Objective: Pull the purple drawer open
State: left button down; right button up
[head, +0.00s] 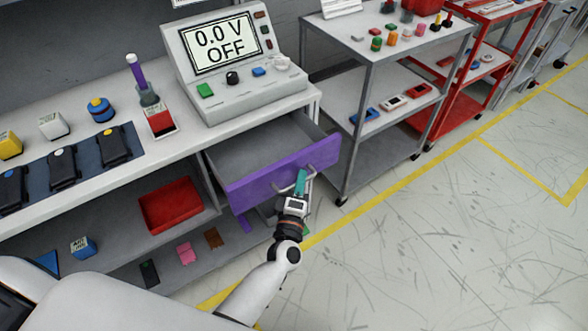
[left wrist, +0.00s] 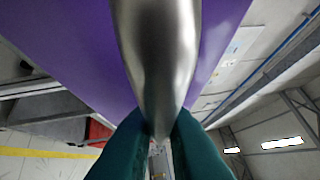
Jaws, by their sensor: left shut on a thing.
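The purple drawer (head: 262,187) under the white workbench is pulled out, and its grey inside (head: 262,148) shows in the head view. Its metal handle is mostly hidden by my gripper in the head view. My left gripper (head: 301,182) is at the drawer front, its green fingers shut on the handle. In the left wrist view the metal handle (left wrist: 158,60) runs down between the green fingertips, with the purple drawer front (left wrist: 75,50) behind it. My right gripper is not in view.
A display unit reading "0.0 V OFF" (head: 223,45) stands on the bench (head: 60,190) above the drawer. A grey shelf cart (head: 345,150) stands close at the drawer's right. A red tray (head: 170,204) lies on the lower shelf. Open floor (head: 430,240) lies to the right.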

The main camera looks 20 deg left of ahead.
pick_arm(q)
jog(key=shift+s+d, duration=0.9)
jog(key=shift+d, duration=0.25)
jog(key=shift+s+d, duration=0.85)
jog(key=shift+d, duration=0.25)
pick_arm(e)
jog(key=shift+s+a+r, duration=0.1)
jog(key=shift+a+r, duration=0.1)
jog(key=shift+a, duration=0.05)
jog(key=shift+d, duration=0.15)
pick_arm(q)
jog(key=c, duration=1.5)
grip_release()
